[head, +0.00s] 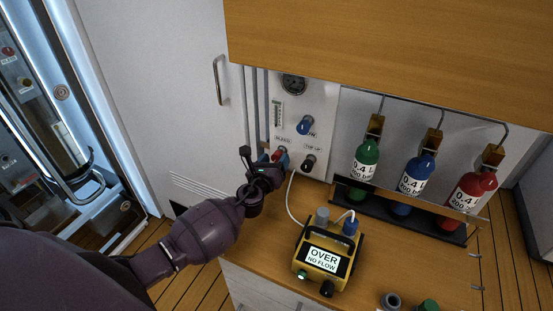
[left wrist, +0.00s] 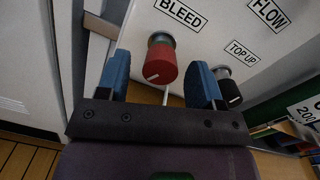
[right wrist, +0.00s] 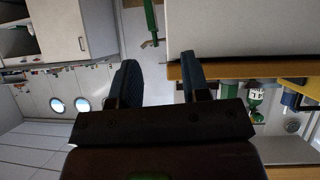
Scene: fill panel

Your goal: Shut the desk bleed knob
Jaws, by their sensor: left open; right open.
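The bleed knob (left wrist: 161,62) is red with a white mark line, on the white panel under the BLEED label. It also shows in the head view (head: 277,155), partly hidden by my left gripper (head: 273,162). In the left wrist view my left gripper (left wrist: 160,80) is open, with its two blue fingers to either side of the knob. Gaps show between the fingers and the knob, so it is not gripped. My right gripper (right wrist: 160,78) is open and empty in the right wrist view, away from the panel.
A black TOP UP knob (left wrist: 229,92) is close to the right finger. A blue flow knob (head: 305,125) is above it. A yellow meter (head: 322,262) reading "OVER NO FLOW" stands on the wooden desk (head: 262,255). Green, blue and red bottles (head: 417,175) stand at the right.

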